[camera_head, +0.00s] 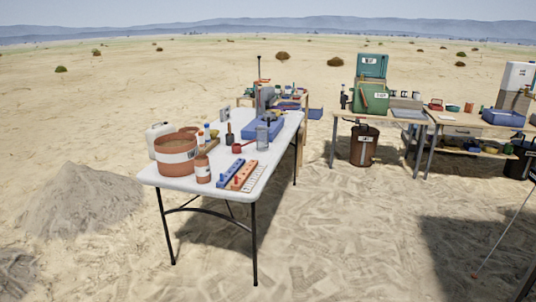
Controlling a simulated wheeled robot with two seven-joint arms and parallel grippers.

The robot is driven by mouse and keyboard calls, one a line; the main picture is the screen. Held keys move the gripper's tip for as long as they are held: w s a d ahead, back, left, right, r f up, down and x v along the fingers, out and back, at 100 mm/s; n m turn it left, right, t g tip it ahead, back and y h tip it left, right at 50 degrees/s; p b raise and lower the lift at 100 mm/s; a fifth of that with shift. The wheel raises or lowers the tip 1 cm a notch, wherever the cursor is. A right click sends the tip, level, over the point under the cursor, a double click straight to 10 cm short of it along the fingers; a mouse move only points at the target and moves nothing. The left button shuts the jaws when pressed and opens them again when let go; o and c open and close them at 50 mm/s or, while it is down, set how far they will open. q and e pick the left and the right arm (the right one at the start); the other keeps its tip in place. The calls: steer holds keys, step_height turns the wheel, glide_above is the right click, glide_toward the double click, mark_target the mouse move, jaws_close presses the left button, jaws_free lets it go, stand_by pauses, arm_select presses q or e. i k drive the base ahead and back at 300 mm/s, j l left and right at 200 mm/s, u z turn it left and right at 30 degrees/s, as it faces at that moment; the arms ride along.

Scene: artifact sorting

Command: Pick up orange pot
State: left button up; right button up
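A large orange-brown pot (177,168) with a white band stands upright at the near left end of a white folding table (172,182). Its open top seems filled with something brown. A much smaller orange-brown container (203,172) with a white label stands just to its right. I cannot tell for sure which of the two is the orange pot. Neither of my grippers is in view, and no arm shows.
A white jug (155,137) stands behind the large pot. Blue and orange strips (231,172), bottles and a blue tray (262,130) fill the table farther along. Other work tables (347,119) stand at the right. A sand mound (78,199) lies left; open sand is in front.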

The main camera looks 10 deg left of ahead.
mark_target(201, 162)
steer(key=i, duration=1.45)
steer(key=i+u, duration=0.35)
steer(key=i+l+u, duration=0.3)
steer(key=i, duration=0.2)
steer(key=i+l+u, duration=0.35)
steer(key=i+j, duration=0.05)
steer(key=i, duration=0.05)
